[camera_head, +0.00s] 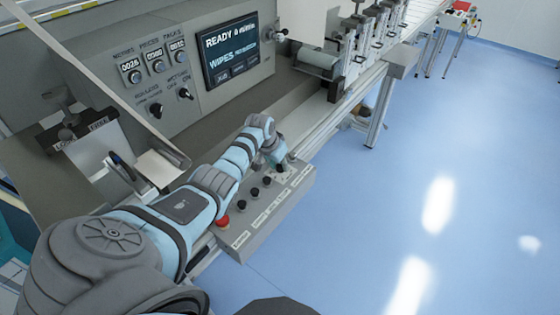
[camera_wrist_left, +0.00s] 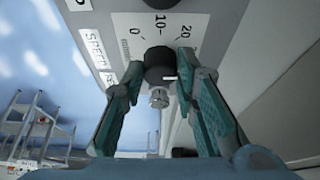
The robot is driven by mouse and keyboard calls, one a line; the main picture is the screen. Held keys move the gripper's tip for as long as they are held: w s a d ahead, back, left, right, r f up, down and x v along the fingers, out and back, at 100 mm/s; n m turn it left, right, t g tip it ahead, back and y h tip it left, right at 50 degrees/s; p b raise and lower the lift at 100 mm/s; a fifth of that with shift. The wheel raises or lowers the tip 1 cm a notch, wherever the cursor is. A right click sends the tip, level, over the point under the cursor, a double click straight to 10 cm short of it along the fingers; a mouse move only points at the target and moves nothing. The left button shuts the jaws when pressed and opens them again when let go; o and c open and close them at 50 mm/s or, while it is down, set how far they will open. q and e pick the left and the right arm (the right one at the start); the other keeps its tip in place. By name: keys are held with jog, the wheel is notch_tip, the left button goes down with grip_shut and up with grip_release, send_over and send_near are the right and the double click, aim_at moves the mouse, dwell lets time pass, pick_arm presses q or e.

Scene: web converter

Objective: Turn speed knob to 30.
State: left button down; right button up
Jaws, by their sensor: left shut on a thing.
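The black speed knob (camera_wrist_left: 159,62) sits on a light panel with a printed dial (camera_wrist_left: 161,26) showing 0, 10 and 20, beside a label reading "SPEED". A small white mark shows on the knob's right side; any number it points at is hidden behind the finger. My left gripper (camera_wrist_left: 160,84) is shut on the knob, a teal-padded finger on either side. In the head view, my left gripper (camera_head: 276,160) is at the far end of the grey control box (camera_head: 240,243), hiding the knob there. My right gripper is not in view.
The control box also carries a red button (camera_head: 222,221) and several black knobs (camera_head: 254,192). Behind it stands the machine panel with a screen (camera_head: 230,48) reading "READY" and "WIPES". The blue floor (camera_head: 400,200) to the right is clear.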

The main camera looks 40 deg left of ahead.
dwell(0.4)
pick_arm(q)
jog(key=c, duration=1.3)
grip_release()
jog(key=v, duration=1.2)
jog(key=shift+w, duration=0.15)
